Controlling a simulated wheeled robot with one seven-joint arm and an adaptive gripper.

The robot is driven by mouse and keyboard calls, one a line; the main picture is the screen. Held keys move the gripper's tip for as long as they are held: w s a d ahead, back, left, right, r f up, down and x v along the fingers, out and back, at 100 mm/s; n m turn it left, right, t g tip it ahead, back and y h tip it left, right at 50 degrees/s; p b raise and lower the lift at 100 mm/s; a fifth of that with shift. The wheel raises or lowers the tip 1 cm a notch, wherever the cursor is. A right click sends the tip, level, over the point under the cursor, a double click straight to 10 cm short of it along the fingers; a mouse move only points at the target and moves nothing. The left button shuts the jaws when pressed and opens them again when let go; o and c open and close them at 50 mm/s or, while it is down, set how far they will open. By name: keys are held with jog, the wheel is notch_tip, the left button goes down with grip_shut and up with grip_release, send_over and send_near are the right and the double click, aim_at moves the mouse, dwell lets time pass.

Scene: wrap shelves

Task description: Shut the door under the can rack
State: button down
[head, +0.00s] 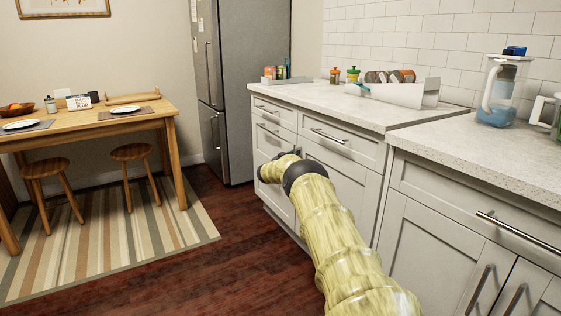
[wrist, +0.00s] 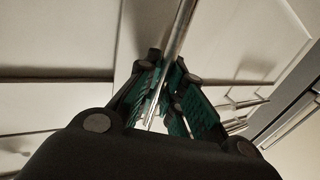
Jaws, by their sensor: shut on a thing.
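The can rack (head: 405,93) is a white holder with several cans lying in it, on the light stone counter. Below it are a pale grey drawer (head: 340,145) and a cabinet door (head: 352,195), partly covered by my arm. I cannot tell how far this door stands from its frame. In the wrist view, my gripper (wrist: 165,85) has its green-padded fingers closed around a straight metal bar handle (wrist: 182,28), with pale panels (wrist: 240,30) behind. In the head view my wrist hides most of the fingers and the handle.
A blender jug (head: 497,95) stands on the right counter. Further cabinet doors with bar handles (head: 478,290) are at lower right. A fridge (head: 238,90) stands at the back. A wooden table (head: 90,122) and stools are at left. The dark floor (head: 215,245) between is clear.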

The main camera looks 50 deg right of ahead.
jog(key=shift+s+d, duration=0.1)
jog(key=shift+d, duration=0.2)
jog(key=shift+s+d+r, duration=0.1)
jog(key=c, duration=1.5)
grip_release()
jog(key=shift+s+d, duration=0.1)
jog(key=shift+w+a+f, duration=0.2)
jog(key=shift+w+a, duration=0.05)
jog(key=a, duration=0.4)
jog(key=s+a, duration=0.1)
jog(key=a, duration=0.6)
jog(key=shift+s+a, duration=0.3)
jog(key=shift+s, duration=0.05)
